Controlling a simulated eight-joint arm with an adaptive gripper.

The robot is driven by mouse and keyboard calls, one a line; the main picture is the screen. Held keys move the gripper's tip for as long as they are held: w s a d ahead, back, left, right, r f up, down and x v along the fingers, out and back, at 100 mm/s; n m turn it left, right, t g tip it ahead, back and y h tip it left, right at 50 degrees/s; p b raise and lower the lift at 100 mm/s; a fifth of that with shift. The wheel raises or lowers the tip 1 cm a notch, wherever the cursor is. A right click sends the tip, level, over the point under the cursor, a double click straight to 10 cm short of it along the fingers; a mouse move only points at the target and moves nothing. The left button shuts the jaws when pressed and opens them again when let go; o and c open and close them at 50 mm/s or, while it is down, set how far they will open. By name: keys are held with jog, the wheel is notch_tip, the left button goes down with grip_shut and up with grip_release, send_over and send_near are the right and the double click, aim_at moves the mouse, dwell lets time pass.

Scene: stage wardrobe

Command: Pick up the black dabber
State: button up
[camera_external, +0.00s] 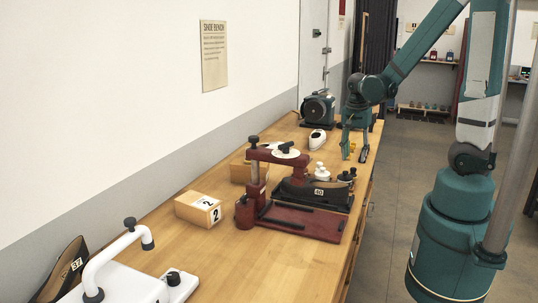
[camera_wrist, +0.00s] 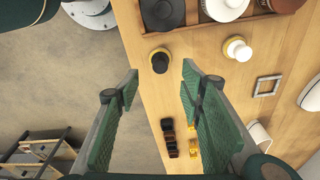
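The black dabber (camera_wrist: 160,60), with a dark rounded top and a yellowish rim at its base, stands on the wooden bench near its edge in the wrist view. My gripper (camera_wrist: 160,76) is open, with its green fingers on either side of the line to the dabber. The dabber shows just beyond the fingertips, and nothing is held. In the external view my gripper (camera_external: 355,158) points down over the bench's right side. There, small dark round-topped things (camera_external: 345,176) stand nearer the camera; which one is the dabber is unclear.
A white-topped dabber (camera_wrist: 238,49) stands to the right of the black one. A wooden tray (camera_wrist: 190,24) with round tins lies above it. Small dark blocks (camera_wrist: 169,139) and yellow blocks (camera_wrist: 194,149) lie between the fingers' lower parts. A red clamp stand (camera_external: 300,222) occupies the mid-bench.

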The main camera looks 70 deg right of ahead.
aim_at(353, 168)
jog(key=shift+d+f, duration=0.1)
jog(key=shift+f, duration=1.2)
jog(key=shift+d+f+b, duration=0.15)
jog(key=shift+f+b, duration=0.25)
jog(key=shift+f, duration=0.9)
jog(key=shift+d+f+b, duration=0.15)
jog(key=shift+f+b, duration=0.2)
jog(key=shift+f, duration=0.9)
jog(key=c, duration=0.8)
